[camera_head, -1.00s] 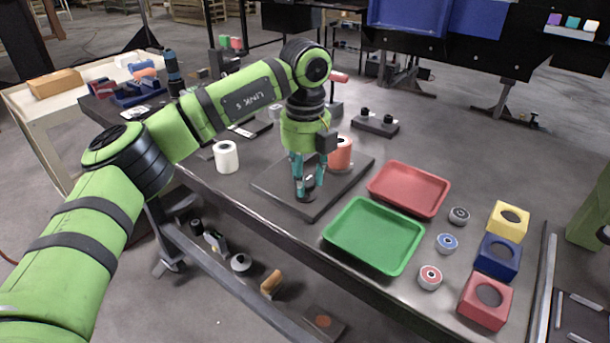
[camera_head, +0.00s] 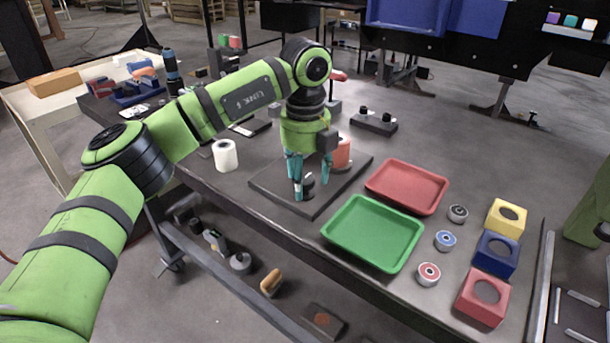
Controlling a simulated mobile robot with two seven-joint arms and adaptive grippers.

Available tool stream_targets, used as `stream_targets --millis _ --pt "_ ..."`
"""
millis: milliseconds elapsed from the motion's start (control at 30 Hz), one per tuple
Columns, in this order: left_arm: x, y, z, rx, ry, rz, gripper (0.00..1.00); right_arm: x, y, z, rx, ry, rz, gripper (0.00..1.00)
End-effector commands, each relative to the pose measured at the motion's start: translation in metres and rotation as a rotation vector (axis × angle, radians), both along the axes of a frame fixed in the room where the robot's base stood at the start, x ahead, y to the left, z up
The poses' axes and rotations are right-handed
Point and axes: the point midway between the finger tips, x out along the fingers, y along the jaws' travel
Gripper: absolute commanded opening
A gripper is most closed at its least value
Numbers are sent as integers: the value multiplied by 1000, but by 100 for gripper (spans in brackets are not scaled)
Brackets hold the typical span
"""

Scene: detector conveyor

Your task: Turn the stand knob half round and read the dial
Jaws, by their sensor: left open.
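My left gripper (camera_head: 308,184) points straight down over a dark flat stand plate (camera_head: 270,183) on the table. Its teal fingers are apart, on either side of a small black knob-like part (camera_head: 307,182) low on the plate. I cannot tell whether they touch it. An orange cylinder (camera_head: 342,154) stands behind the gripper, partly hidden by it. No dial face can be read from here. My right gripper is not in view.
A red tray (camera_head: 407,187) and a green tray (camera_head: 373,234) lie right of the plate. Several small rollers and yellow, blue and red holed blocks (camera_head: 483,298) stand further right. A white cylinder (camera_head: 225,155) stands left of the plate.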

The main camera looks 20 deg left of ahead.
Motion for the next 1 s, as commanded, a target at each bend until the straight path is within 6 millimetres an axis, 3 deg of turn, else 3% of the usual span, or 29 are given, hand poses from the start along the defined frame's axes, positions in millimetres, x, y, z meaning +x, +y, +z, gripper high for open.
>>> stream_targets --millis 167,600,767,1000 --pt "1 0 19 -2 -5 1 63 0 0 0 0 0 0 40" --pt "0 -2 105 2 -2 0 63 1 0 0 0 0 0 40" --pt "-1 -2 118 2 0 -1 63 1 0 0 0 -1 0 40" --pt "-1 -2 120 1 2 -2 63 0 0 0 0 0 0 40"
